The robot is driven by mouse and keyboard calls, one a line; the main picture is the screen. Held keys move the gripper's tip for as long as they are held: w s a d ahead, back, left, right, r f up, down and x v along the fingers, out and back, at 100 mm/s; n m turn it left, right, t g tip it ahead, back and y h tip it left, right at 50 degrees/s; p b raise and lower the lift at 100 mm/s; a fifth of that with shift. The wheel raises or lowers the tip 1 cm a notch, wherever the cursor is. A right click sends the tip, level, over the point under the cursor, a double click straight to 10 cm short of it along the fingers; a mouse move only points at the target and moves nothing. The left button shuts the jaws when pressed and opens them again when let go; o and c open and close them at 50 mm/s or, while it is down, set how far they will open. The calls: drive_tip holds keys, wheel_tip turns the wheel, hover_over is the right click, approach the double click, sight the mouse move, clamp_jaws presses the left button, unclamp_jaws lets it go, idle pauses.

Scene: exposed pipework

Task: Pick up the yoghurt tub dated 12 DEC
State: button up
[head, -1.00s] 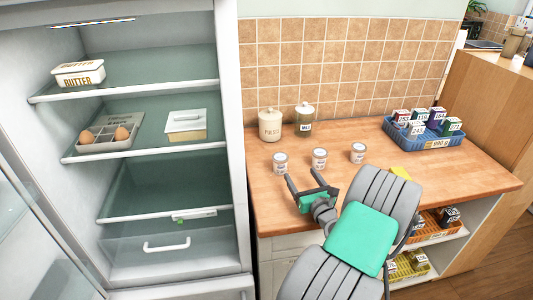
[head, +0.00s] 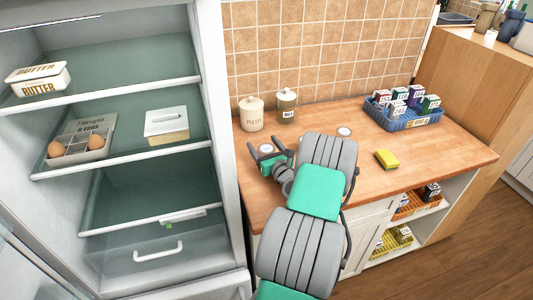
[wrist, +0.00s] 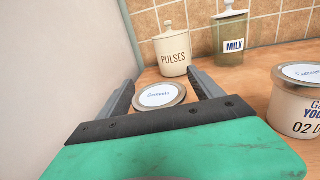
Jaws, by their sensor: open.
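My gripper (wrist: 163,92) is open, with one finger on each side of a round yoghurt tub (wrist: 162,97). The tub's white lid with blue writing shows in the wrist view; its front and date are hidden behind my gripper. In the head view this left tub (head: 266,148) is partly covered by my gripper (head: 270,154). A second tub (wrist: 296,103) stands to the right in the wrist view, its label reading "02 D" before the frame edge cuts it. The lid of the rightmost tub (head: 344,132) shows past my arm in the head view, its date hidden.
A PULSES jar (wrist: 172,52) and a MILK jar (wrist: 229,40) stand behind the tubs by the tiles. The fridge wall (wrist: 75,65) is close on the left. A yellow sponge (head: 386,158) and a blue crate (head: 405,122) lie to the right on the counter.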

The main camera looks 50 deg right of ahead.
drive_tip(key=shift+c, duration=0.5)
drive_tip(key=c, duration=1.3)
drive_tip(key=shift+r, duration=0.1)
drive_tip(key=shift+c, duration=0.2)
